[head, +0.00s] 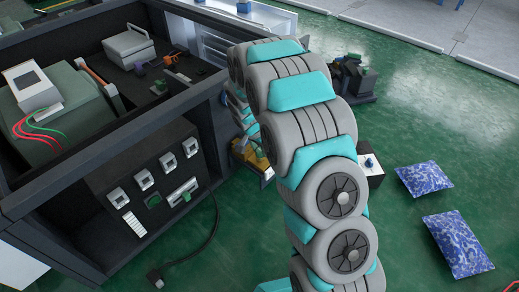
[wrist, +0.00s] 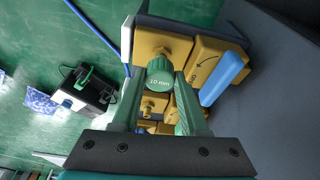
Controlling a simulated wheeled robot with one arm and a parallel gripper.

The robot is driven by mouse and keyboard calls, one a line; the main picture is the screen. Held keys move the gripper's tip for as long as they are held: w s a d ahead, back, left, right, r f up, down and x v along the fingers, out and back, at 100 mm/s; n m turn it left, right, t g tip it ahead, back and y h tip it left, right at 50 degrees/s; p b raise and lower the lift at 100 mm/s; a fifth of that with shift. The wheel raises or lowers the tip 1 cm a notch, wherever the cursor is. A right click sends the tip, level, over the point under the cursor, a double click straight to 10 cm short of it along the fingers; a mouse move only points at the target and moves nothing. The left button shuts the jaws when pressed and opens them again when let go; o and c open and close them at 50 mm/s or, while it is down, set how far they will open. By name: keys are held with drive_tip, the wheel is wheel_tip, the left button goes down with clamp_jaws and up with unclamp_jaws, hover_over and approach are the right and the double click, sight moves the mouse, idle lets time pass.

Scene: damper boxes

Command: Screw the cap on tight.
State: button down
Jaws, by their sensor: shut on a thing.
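In the wrist view my gripper (wrist: 160,85) has its green fingers shut on a green round piece marked "10 mm" (wrist: 159,80). This piece sits at a yellow block (wrist: 150,28) with a hex-shaped yellow fitting just beyond it. I cannot tell whether the green piece or a yellow fitting is the cap, nor how firmly it is seated. Another yellow block with a curved arrow (wrist: 205,62) and a blue lever (wrist: 225,75) is to the right. In the head view my arm hides the gripper; a bit of yellow assembly (head: 250,158) shows beside it.
A dark cabinet (head: 110,150) with sockets and a hanging cable (head: 205,245) stands at left. A black-and-white box (head: 370,170) and two blue patterned cushions (head: 425,180) are on the green floor at right. The floor at lower right is open.

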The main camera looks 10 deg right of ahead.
drive_tip(key=shift+f+b, duration=1)
drive_tip(key=shift+b, duration=0.5)
idle(1.9)
idle(0.4)
drive_tip(key=shift+c, duration=1.8)
unclamp_jaws()
drive_tip(key=shift+c, duration=0.3)
drive_tip(key=shift+c, duration=1.1)
drive_tip(key=shift+w+d, duration=0.15)
